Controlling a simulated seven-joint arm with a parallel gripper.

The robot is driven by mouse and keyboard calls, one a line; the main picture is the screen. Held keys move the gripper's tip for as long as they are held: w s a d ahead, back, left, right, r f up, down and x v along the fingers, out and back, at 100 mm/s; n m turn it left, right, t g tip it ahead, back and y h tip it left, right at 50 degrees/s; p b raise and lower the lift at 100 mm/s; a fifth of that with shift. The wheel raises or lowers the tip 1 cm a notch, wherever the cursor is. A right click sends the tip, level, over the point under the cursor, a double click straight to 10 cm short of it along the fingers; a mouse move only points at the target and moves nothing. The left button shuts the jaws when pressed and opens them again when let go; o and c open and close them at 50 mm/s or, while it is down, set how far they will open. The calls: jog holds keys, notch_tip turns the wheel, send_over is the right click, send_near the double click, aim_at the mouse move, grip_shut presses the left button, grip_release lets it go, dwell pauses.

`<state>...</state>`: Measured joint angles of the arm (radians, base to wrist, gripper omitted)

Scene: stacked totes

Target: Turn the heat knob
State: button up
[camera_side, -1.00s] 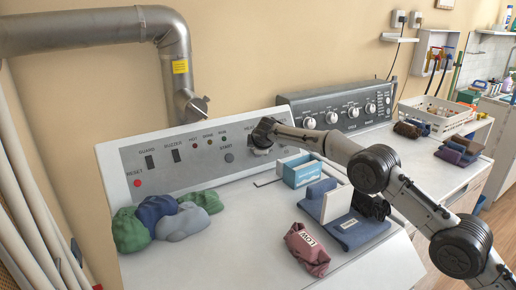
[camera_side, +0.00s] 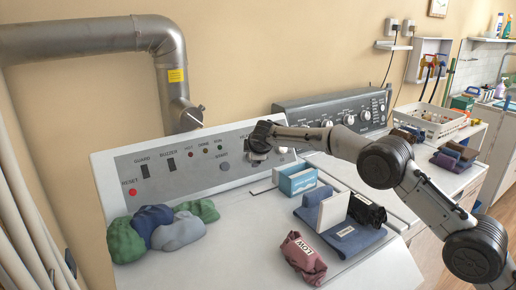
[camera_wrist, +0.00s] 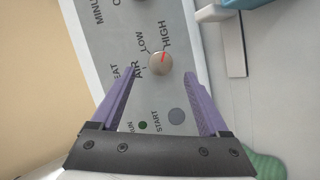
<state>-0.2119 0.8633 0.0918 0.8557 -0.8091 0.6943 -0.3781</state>
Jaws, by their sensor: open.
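The heat knob (camera_wrist: 159,62) is a small round beige knob with a red pointer line on the grey control panel (camera_wrist: 120,30). Its line points toward the HIGH label; AIR and LOW are printed beside it. In the wrist view my gripper (camera_wrist: 159,74) is open, its two purple fingers on either side of the knob, near its lower edge. I cannot tell whether they touch it. In the side view my gripper (camera_side: 257,150) is at the panel (camera_side: 215,170) and largely hides the knob.
Green and blue cloths (camera_side: 160,229) lie at left. A second panel with knobs (camera_side: 335,110) stands behind.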

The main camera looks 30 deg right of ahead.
jog(key=v, duration=0.9)
jog(key=shift+s, duration=0.15)
